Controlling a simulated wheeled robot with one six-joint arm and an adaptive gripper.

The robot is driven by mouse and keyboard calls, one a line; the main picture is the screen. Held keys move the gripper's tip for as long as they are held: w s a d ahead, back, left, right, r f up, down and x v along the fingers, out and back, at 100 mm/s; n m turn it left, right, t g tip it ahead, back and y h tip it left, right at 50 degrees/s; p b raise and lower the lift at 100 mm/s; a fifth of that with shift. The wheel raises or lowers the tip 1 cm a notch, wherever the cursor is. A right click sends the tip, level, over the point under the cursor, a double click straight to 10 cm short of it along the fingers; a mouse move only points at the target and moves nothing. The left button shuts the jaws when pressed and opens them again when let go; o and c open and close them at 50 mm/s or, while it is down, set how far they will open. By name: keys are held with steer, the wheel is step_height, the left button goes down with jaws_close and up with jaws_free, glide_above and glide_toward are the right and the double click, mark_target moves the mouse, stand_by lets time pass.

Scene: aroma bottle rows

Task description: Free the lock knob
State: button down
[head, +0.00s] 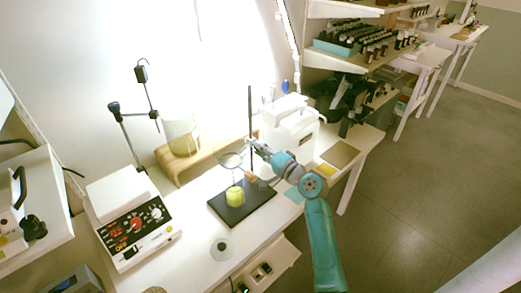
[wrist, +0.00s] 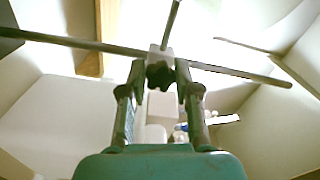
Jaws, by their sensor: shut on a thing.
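The lock knob (wrist: 159,77) is a dark, lobed knob on a pale grey clamp block (wrist: 161,56), where rods cross. In the wrist view it sits between the two fingertips of my gripper (wrist: 160,72), which is shut on it. In the head view my gripper (head: 262,150) is at the upright rod (head: 250,105) of a stand, and the knob is too small to make out. A round ring (head: 231,160) reaches left from the rod, above a beaker of yellow liquid (head: 235,197) on the dark base plate (head: 259,202).
A white device (head: 290,125) stands behind my gripper. A control box with dials (head: 133,222) is at the left, and a glass vessel (head: 181,135) stands on a wooden riser (head: 184,166).

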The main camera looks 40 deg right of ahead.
steer(key=n, duration=1.8)
steer(key=shift+d+f+n, duration=0.15)
steer(key=shift+d+n, duration=0.05)
steer(key=shift+n, duration=0.1)
stand_by(0.4)
steer(key=c, duration=0.8)
jaws_free()
